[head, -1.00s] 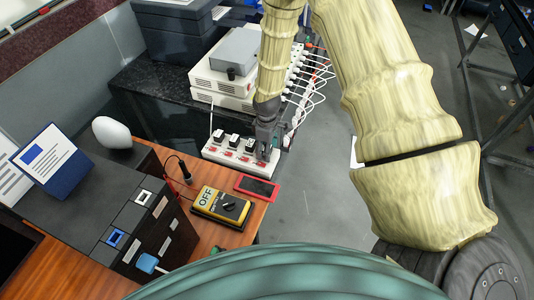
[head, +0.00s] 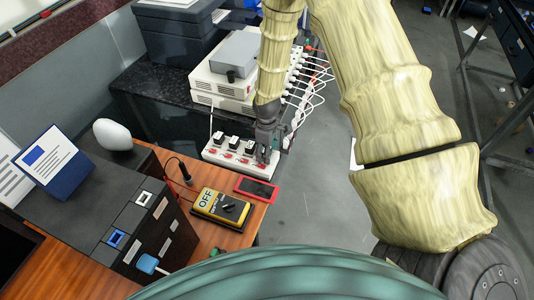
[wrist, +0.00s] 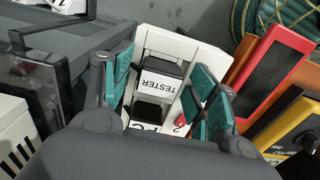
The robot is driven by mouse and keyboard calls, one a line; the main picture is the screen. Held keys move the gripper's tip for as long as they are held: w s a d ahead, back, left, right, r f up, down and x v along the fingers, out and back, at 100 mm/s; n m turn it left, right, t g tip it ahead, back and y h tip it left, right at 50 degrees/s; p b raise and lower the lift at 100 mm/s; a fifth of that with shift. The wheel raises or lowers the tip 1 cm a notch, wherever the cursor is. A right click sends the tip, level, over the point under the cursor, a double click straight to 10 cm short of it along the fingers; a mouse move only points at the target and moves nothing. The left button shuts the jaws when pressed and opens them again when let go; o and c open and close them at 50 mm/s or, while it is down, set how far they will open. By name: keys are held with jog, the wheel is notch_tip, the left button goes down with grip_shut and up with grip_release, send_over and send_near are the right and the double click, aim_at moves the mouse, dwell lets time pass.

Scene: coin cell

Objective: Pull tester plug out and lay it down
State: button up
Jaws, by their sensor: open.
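The tester plug (wrist: 160,80), black with a white label reading TESTER, sits in the white power strip (wrist: 200,50) in the wrist view. My gripper (wrist: 163,84) is open, with one teal-padded finger on each side of the plug. I cannot tell whether either pad touches it. In the head view my gripper (head: 266,152) points down at the right end of the power strip (head: 215,156), hiding the tester plug there. Other black plugs with white labels (head: 232,141) stand in the strip to the left.
A red-framed dark panel (head: 257,188) and a yellow device marked OFF (head: 222,207) lie on the wooden desk (head: 204,232) near the strip. Bare floor (head: 320,205) lies to the right.

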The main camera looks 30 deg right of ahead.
dwell(0.7)
grip_shut()
jog(key=shift+r, duration=0.1)
jog(key=shift+r+p, duration=0.1)
jog(key=shift+p, duration=0.2)
jog(key=shift+r+p, duration=0.45)
jog(key=shift+r, duration=0.2)
jog(key=shift+r, duration=0.2)
jog(key=shift+r+p, duration=1.5)
jog(key=shift+r, duration=0.5)
